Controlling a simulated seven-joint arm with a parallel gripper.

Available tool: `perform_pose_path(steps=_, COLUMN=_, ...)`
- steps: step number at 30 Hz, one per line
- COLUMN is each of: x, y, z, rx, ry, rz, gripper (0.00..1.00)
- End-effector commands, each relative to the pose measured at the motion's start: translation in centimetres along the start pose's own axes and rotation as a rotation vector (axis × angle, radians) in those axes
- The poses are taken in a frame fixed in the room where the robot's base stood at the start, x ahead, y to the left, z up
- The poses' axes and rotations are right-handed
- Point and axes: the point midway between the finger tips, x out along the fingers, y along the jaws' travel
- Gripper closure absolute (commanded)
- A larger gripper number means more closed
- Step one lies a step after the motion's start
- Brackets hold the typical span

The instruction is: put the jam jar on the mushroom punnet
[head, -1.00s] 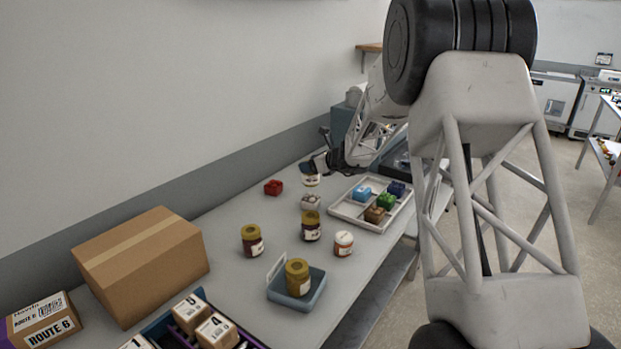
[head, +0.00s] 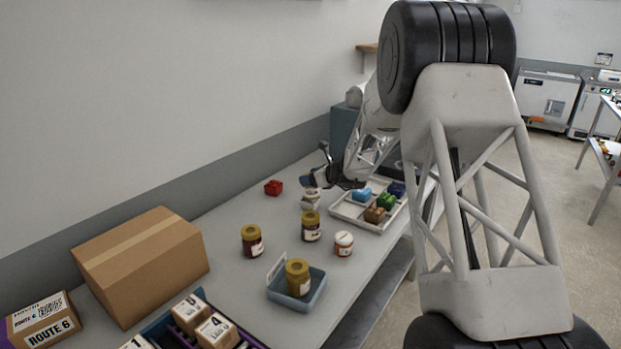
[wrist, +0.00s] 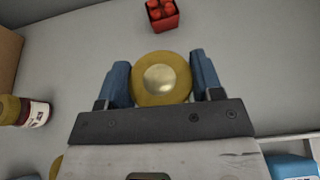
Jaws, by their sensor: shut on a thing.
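My gripper (head: 318,181) is shut on the jam jar, whose round gold lid (wrist: 160,78) shows between the two blue fingers in the wrist view. In the head view my gripper is over the pale mushroom punnet (head: 310,200) towards the far part of the table. The held jar is mostly hidden there by my gripper. It is low over the punnet, and I cannot tell whether they touch. In the wrist view the punnet is hidden beneath the jar.
A red punnet (head: 273,187) lies left of it, also in the wrist view (wrist: 162,14). Gold-lidded jars (head: 252,240) (head: 311,227) and a white-lidded jar (head: 343,243) stand nearer. A tray of coloured blocks (head: 347,210) is at right; a blue tray (head: 312,300) holds another jar.

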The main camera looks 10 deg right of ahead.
Motion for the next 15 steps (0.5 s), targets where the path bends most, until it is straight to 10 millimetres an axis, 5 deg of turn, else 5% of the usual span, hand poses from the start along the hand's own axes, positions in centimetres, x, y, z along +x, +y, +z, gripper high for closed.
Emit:
perform_pose_path(steps=4, x=0.08, y=-0.02, z=-0.16, rx=-0.001, ry=-0.001, rz=0.000, gripper=0.75)
perform_pose_path(steps=5, x=0.11, y=-0.01, z=-0.24, rx=0.000, ry=0.000, rz=0.000, gripper=0.39)
perform_pose_path(steps=9, x=0.09, y=-0.01, z=-0.22, rx=0.000, ry=0.000, rz=0.000, gripper=0.17)
perform_pose_path(steps=15, x=0.09, y=0.00, z=-0.21, rx=0.000, ry=0.000, rz=0.000, gripper=0.15)
